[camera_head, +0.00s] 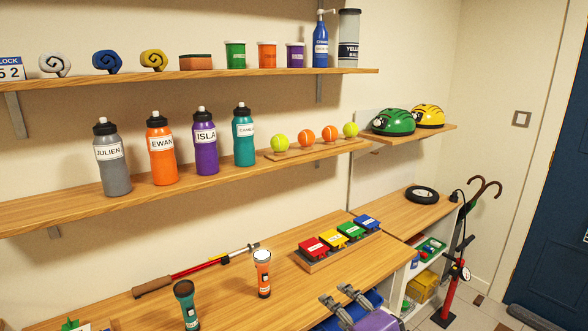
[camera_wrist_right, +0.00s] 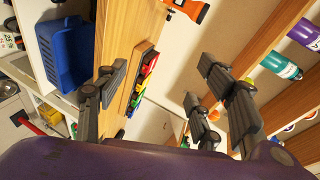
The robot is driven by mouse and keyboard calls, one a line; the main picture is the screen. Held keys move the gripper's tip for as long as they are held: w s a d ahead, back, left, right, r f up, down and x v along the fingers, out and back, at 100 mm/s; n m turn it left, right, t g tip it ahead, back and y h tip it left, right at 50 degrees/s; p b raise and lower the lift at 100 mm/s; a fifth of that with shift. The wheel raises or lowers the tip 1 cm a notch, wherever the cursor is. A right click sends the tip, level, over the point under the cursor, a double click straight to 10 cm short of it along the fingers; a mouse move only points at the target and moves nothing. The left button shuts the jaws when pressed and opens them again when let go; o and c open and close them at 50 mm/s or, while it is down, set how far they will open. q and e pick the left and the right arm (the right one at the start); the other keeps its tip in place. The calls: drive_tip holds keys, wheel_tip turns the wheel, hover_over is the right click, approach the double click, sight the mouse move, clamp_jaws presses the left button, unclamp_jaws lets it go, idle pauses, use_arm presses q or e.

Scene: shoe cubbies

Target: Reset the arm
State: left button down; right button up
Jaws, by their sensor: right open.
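My right gripper (camera_head: 336,293) shows at the lower middle of the head view, with grey fingers and a purple body, near the front edge of the lower wooden bench (camera_head: 228,297). In the right wrist view my right gripper (camera_wrist_right: 160,78) has its fingers spread wide apart, with nothing between them. It touches none of the items that I can see. My left gripper is not in view.
A tray of coloured blocks (camera_head: 322,262) and an orange torch (camera_head: 262,274) are on the bench near the gripper. A teal torch (camera_head: 187,306) stands further left. Named bottles (camera_head: 162,150) line the shelf above. A blue bin (camera_wrist_right: 66,52) is under the bench.

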drive_tip(key=s+d+f+n+h, duration=0.45)
drive_tip(key=s+f+n, duration=0.55)
drive_tip(key=s+f, duration=0.4)
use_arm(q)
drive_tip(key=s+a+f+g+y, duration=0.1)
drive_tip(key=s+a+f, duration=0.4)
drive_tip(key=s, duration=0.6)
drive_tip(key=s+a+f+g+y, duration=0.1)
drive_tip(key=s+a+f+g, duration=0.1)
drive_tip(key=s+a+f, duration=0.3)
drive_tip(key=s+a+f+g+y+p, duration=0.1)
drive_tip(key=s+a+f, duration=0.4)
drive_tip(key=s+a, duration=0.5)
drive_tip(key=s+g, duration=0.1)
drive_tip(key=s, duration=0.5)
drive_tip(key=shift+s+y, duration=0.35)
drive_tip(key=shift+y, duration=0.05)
use_arm(e)
drive_tip(key=s+d+f+g, duration=0.1)
drive_tip(key=s+f, duration=0.3)
drive_tip(key=s, duration=0.4)
drive_tip(key=s+d+f+g+h, duration=0.1)
drive_tip(key=s+f+g, duration=0.1)
drive_tip(key=s, duration=0.6)
drive_tip(key=s+d+f+n+g, duration=0.1)
drive_tip(key=s+f, duration=0.4)
drive_tip(key=s, duration=0.3)
drive_tip(key=shift+s+d+f, duration=0.3)
drive_tip(key=shift+s+d, duration=0.05)
